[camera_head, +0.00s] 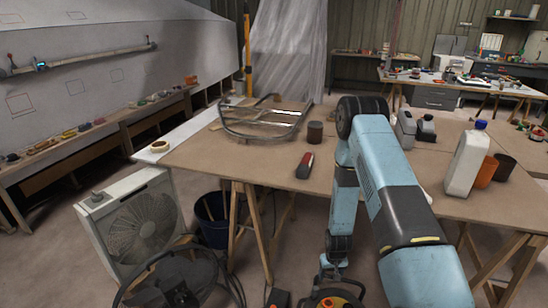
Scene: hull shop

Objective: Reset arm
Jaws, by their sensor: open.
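My blue and black arm (385,170) rises from the bottom right and bends at a black joint over the wooden table. Its second part runs down in front of the table to the bottom edge. No gripper fingers show in this view. The lower end of the arm is cut off by the picture's bottom edge.
The table (240,160) holds a metal frame (262,118), a dark cup (315,132), a red and grey tool (305,165) and a white jug (466,160). A box fan (140,225) and a dark bucket (214,220) stand on the floor at left.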

